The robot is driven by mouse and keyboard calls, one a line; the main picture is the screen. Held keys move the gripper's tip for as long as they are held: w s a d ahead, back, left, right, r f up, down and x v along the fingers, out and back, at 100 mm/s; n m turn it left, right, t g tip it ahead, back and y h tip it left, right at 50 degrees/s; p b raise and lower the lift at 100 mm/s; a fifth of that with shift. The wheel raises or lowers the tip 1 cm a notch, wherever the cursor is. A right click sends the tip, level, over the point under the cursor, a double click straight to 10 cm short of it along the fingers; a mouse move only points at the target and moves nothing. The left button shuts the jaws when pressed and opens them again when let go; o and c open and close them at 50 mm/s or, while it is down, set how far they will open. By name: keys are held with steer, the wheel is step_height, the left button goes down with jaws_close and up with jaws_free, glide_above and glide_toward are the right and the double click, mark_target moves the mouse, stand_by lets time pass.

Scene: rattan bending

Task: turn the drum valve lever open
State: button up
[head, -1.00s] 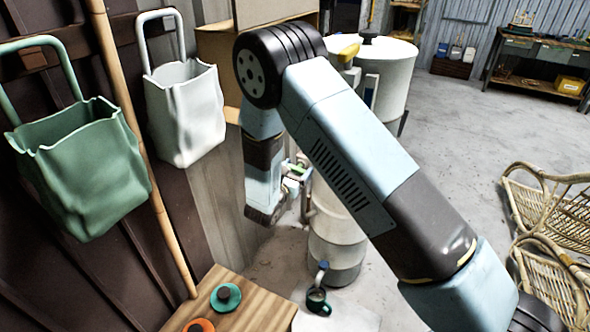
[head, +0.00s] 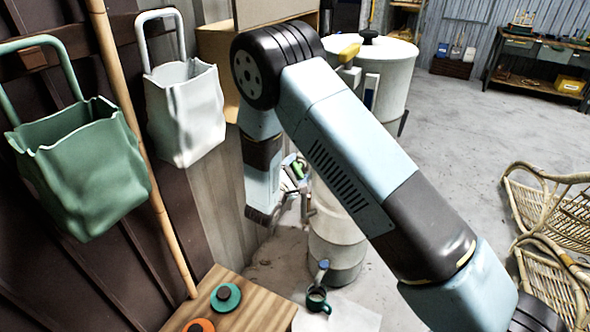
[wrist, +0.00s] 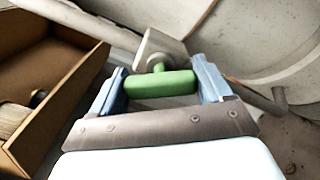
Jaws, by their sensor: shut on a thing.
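The green valve lever (wrist: 160,84) lies crosswise between the two fingers of my gripper (wrist: 161,86) in the wrist view. My gripper is shut on it. The lever joins a pale valve body (wrist: 160,48) on the drum wall (wrist: 265,40). In the head view, the drum (head: 336,240) stands behind my arm, which hides part of it. My gripper (head: 294,172) and the lever (head: 298,169) are at its left side, small and partly hidden; the lever looks tilted there.
A dark green mug (head: 317,300) sits low in front of the drum. A wooden table (head: 255,300) with round lids is at the bottom left. Green (head: 80,170) and white (head: 185,115) bags hang left. Rattan chairs stand right.

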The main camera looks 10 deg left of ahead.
steer(key=m, duration=0.4)
steer(key=shift+d+r, duration=0.1)
steer(key=shift+m, duration=1.7)
steer(key=shift+d, duration=0.1)
steer(key=o, duration=1)
steer(key=shift+s, duration=0.2)
steer(key=v, duration=1.3)
steer(key=shift+s+a, duration=0.25)
steer(key=shift+s, duration=0.05)
